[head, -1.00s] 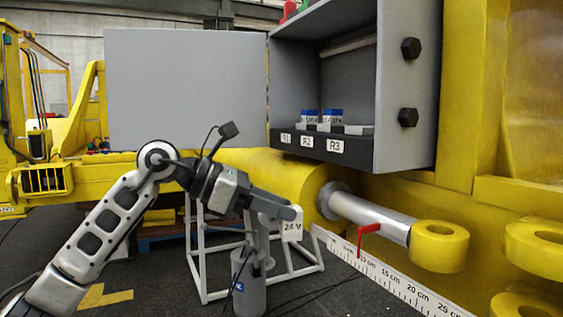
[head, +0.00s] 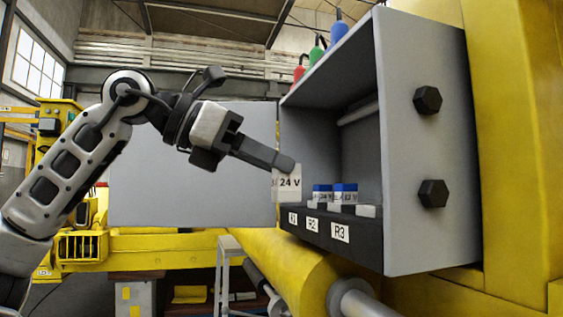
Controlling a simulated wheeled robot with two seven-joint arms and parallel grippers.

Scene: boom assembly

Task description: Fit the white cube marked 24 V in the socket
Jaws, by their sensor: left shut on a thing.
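The white cube marked 24 V (head: 288,184) is held at the end of my left gripper (head: 284,168), which is shut on it. The cube appears upright, in front of the left edge of the grey open box (head: 424,140), just above the label R1 (head: 293,218). A black socket strip (head: 325,233) runs along the box's floor, with labels R1, R2 (head: 312,223) and R3 (head: 340,233). The cube hides the strip's left end behind it, and I cannot tell whether it touches the box. My right gripper is not in view.
Two blue-topped white cubes (head: 344,193) stand on the strip, with low white pieces (head: 367,211) nearby. A grey door panel (head: 190,165) stands open at left. Red, green and blue lamps (head: 338,30) are on top. A yellow cylinder (head: 290,270) lies below.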

